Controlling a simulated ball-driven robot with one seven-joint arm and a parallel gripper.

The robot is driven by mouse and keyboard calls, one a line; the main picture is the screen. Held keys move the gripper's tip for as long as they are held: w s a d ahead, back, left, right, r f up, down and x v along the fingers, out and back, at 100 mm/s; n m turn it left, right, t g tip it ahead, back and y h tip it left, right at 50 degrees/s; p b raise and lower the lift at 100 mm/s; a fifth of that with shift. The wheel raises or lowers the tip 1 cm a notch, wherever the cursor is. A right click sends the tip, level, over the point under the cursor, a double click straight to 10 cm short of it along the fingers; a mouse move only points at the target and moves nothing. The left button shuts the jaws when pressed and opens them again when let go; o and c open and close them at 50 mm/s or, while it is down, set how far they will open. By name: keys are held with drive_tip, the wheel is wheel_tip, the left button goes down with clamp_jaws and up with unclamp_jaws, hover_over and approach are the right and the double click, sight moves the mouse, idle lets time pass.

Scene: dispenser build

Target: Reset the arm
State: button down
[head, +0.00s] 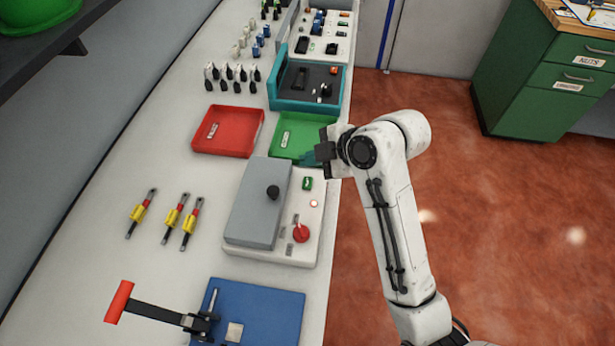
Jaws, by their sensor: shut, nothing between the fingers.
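My gripper (311,157) is at the end of my white arm, which reaches up from the lower right of the head view. The gripper points left, over the near right part of the green tray (288,128) at the bench's right edge. It is shut with nothing between the fingers. The fingers are small and dark here, and the gripper hides part of the tray.
A red tray (240,150), a grey-lidded box with a red knob (302,233), and a blue plate (275,305) with a red-handled clamp (119,302) stand on the bench. A teal-framed station (275,92) is farther back. Open floor lies right, before green drawers (520,90).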

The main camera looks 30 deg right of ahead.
idle(0.7)
drive_tip(key=s+d+f+m+g+h, duration=0.2)
drive_tip(key=s+f+m, duration=0.3)
drive_tip(key=s, duration=0.4)
drive_tip(key=s+d+f+m+g+h+b, duration=0.1)
drive_tip(key=s+f+m, duration=0.4)
drive_tip(key=s, duration=0.5)
drive_tip(key=s+d+f+m+g+h, duration=0.2)
drive_tip(key=s+f+m, duration=0.4)
drive_tip(key=s, duration=0.3)
drive_tip(key=shift+s+d+m+g+h+b, duration=0.35)
drive_tip(key=shift+d+m+g, duration=0.25)
drive_tip(key=shift+d, duration=0.6)
idle(1.6)
